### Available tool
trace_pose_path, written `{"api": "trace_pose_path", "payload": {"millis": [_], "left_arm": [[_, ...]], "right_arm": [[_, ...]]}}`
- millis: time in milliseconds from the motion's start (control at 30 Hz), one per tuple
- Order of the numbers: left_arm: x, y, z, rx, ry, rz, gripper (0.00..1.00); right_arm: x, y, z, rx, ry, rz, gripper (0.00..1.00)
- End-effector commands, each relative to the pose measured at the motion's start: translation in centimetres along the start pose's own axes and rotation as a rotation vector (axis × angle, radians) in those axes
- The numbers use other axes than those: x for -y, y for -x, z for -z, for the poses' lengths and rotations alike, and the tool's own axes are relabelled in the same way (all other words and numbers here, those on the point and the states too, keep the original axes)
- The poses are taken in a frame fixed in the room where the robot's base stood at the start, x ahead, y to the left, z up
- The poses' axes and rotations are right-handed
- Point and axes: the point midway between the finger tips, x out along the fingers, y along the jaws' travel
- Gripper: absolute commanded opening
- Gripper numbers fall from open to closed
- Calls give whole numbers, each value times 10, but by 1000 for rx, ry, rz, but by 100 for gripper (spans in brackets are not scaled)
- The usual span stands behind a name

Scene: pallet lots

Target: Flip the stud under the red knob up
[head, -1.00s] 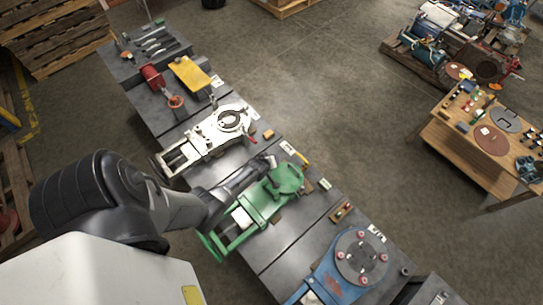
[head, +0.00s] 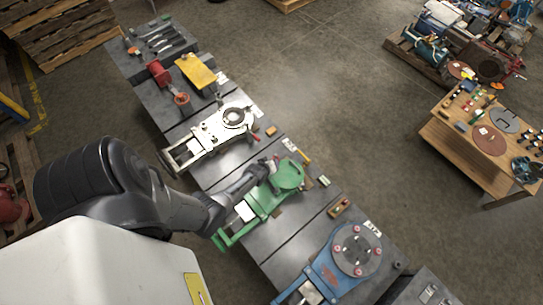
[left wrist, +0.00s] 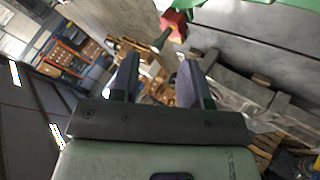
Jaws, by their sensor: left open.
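A small red knob (head: 257,138) shows at the right edge of the white machine. I cannot tell whether this rod is the stud or whether both views show the same knob. My left gripper (left wrist: 160,78) is open, its two fingers apart with nothing held; the rod and knob appear beyond the gap, apart from the fingers. In the head view my left gripper (head: 266,167) is over the green machine (head: 265,200). My right gripper is not in view.
A row of dark steel tables (head: 295,238) carries the white machine (head: 212,132), the green one and a blue machine (head: 325,270). A red device (head: 160,73) and yellow plate (head: 195,71) lie further back. A wooden table (head: 450,150) stands right; the floor between is clear.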

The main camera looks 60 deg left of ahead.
Motion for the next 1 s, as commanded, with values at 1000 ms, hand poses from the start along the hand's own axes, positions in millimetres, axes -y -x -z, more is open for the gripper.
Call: {"api": "trace_pose_path", "payload": {"millis": [1000], "left_arm": [[-6,63,-22,0,0,0,42]], "right_arm": [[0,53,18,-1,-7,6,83]]}}
